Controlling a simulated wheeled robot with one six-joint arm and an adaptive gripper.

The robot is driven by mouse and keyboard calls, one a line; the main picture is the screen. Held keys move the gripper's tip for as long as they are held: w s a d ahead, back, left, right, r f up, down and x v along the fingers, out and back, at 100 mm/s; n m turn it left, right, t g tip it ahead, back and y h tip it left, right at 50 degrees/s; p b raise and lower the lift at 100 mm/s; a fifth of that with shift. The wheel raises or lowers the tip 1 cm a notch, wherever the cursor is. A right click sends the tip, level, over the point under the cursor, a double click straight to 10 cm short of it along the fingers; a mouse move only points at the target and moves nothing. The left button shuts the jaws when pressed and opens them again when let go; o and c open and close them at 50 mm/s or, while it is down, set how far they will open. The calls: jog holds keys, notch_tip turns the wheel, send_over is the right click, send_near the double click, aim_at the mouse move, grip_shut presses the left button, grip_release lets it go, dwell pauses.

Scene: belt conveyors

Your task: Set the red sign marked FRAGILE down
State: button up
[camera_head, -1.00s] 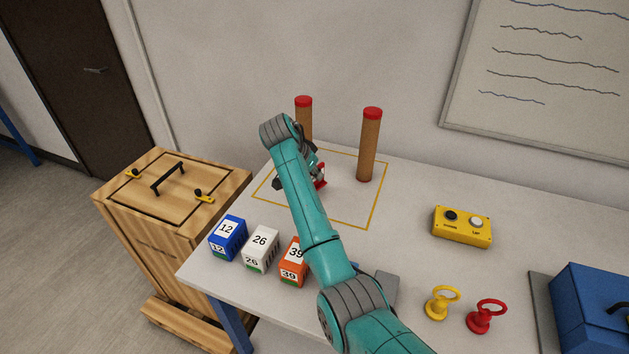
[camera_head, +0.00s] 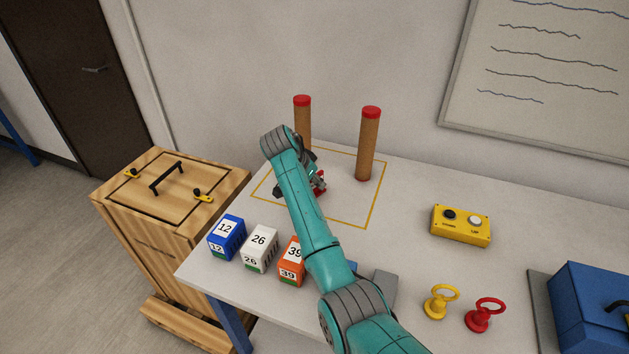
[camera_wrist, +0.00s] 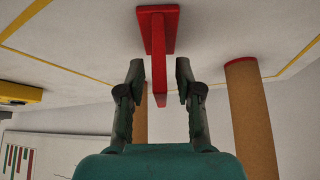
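The red sign (camera_wrist: 157,30) stands on the table inside the yellow outline in the wrist view, its flat base on the surface. It is seen edge-on, so its marking cannot be read. My gripper (camera_wrist: 159,68) is open, with one finger on each side of the sign's upright and a visible gap to each. In the head view my gripper (camera_head: 316,180) and arm hide most of the sign; only bits of red show.
Two brown posts with red caps (camera_head: 368,145) (camera_head: 302,120) stand behind the gripper. Blue (camera_head: 227,238), white (camera_head: 260,248) and orange (camera_head: 291,262) numbered boxes line the front. A yellow button box (camera_head: 461,226) is to the right, past clear table.

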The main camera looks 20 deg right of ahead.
jog(key=v, duration=1.2)
jog(key=shift+r, duration=0.15)
